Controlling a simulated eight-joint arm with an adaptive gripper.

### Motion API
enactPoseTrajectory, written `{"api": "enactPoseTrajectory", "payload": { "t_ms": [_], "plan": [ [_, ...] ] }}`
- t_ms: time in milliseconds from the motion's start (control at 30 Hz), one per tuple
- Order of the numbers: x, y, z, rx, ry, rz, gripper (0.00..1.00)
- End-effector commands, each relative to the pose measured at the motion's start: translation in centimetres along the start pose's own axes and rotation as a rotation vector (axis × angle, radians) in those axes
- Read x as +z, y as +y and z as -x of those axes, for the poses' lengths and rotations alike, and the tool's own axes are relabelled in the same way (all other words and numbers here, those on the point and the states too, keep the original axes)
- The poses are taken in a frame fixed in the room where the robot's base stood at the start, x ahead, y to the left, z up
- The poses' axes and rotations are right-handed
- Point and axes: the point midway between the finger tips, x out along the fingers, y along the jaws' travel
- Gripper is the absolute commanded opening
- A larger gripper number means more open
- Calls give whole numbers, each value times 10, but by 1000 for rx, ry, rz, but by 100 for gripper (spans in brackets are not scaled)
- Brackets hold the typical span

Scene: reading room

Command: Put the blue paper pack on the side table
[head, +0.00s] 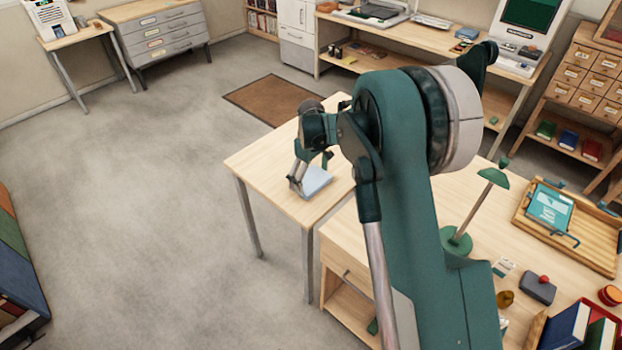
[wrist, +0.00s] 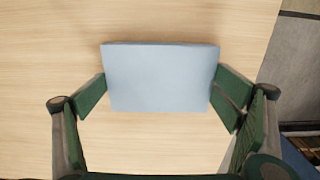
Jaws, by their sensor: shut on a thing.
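The blue paper pack (head: 317,181) is a flat, pale blue block. It is at the side table (head: 262,164), a light wooden table left of the desk. My gripper (head: 308,172) is over this table and shut on the pack. In the wrist view the pack (wrist: 160,78) lies between the two green fingers of my gripper (wrist: 158,95), one at each side edge. Bare wood of the side table (wrist: 50,40) shows around the pack. I cannot tell whether the pack touches the tabletop or is slightly above it.
A desk (head: 490,225) at the right carries a green lamp (head: 493,177), a wooden tray (head: 570,250) and small items. A brown mat (head: 268,98) lies on the floor behind the side table. The left part of the side table is bare.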

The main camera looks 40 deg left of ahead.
Motion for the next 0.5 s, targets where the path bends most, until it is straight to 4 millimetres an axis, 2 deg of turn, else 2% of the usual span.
{"api": "enactPoseTrajectory", "payload": {
  "t_ms": [300, 333, 400, 500],
  "plan": [
    [0, 0, -3, 0, 0, 0, 73],
    [0, 0, -3, 0, 0, 0, 93],
    [0, 0, -3, 0, 0, 0, 100],
    [0, 0, -3, 0, 0, 0, 100]
  ]
}}
